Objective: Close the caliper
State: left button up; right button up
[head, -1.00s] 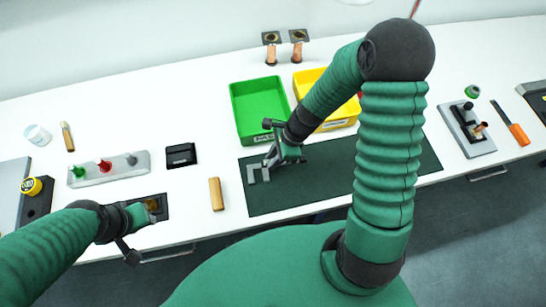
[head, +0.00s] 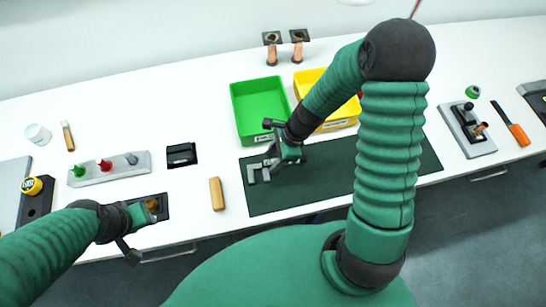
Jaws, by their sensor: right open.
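The caliper (head: 252,174) appears to be the grey metal piece with two short prongs on the dark green mat, near its left end. The prongs stand apart with a gap between them. My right gripper (head: 275,166) is open, low over the mat at the right side of the caliper. The gripper and its arm hide the rest of the caliper, and I cannot tell whether they touch. My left gripper (head: 141,221) is at the lower left, beside a small dark tray. Its fingers are too unclear to tell their state.
The dark green mat (head: 330,180) lies at the front of the white table. A green bin (head: 262,108) and a yellow bin (head: 340,118) stand behind it. A wooden block (head: 217,194) lies left of the mat. A black block (head: 181,154) sits farther left.

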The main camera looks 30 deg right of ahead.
jog(key=p+v, duration=0.1)
jog(key=v, duration=1.5)
jog(key=shift+d+r, duration=0.15)
jog(key=shift+r, duration=0.25)
jog(key=shift+w, duration=0.1)
